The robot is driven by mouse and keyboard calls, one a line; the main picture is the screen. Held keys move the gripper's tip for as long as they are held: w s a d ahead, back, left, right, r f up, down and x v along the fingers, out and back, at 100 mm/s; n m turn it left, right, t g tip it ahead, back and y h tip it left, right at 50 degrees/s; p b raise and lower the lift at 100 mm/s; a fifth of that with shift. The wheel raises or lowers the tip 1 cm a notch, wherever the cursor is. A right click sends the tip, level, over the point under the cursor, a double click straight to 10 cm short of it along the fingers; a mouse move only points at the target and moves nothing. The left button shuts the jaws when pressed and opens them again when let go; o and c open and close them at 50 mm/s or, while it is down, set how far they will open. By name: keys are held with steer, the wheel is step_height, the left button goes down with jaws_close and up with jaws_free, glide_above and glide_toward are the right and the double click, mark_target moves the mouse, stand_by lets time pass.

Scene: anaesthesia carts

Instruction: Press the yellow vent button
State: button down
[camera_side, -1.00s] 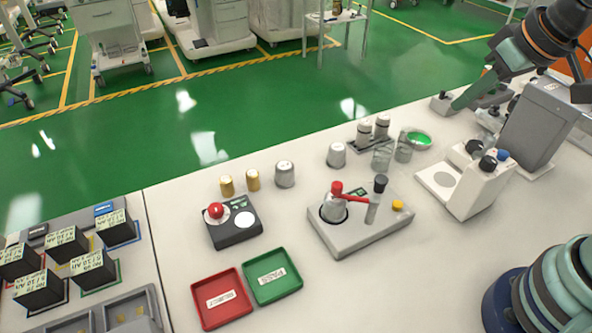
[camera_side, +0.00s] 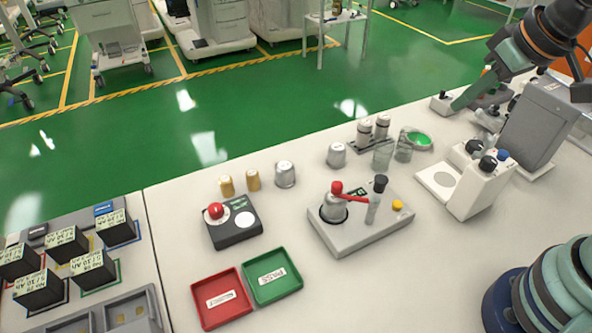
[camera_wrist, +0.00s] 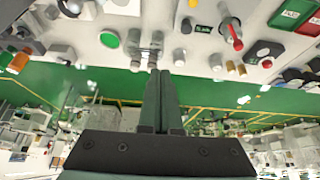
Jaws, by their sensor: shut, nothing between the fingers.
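The yellow vent button (camera_side: 397,205) is a small round cap at the right end of a grey station (camera_side: 345,240). My gripper (camera_side: 458,104) is in the air at the upper right, well apart from the button. In the wrist view my gripper's fingers (camera_wrist: 160,74) are together and empty. The station shows upside down at the top of that view, with the yellow button (camera_wrist: 193,3) at the edge.
A white device with knobs (camera_side: 468,180) stands right of the station. Glass jars (camera_side: 382,156) and a green dish (camera_side: 418,139) are behind it. A black box with a red button (camera_side: 232,220) and red (camera_side: 205,312) and green (camera_side: 288,293) trays lie left.

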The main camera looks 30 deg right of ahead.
steer(key=n, duration=0.2)
steer(key=n+g, duration=0.6)
steer(key=n, duration=1)
glide_above(398, 204)
step_height(398, 204, down, 6)
steer(key=shift+f, duration=0.2)
step_height(398, 204, down, 14)
steer(key=shift+r, duration=0.1)
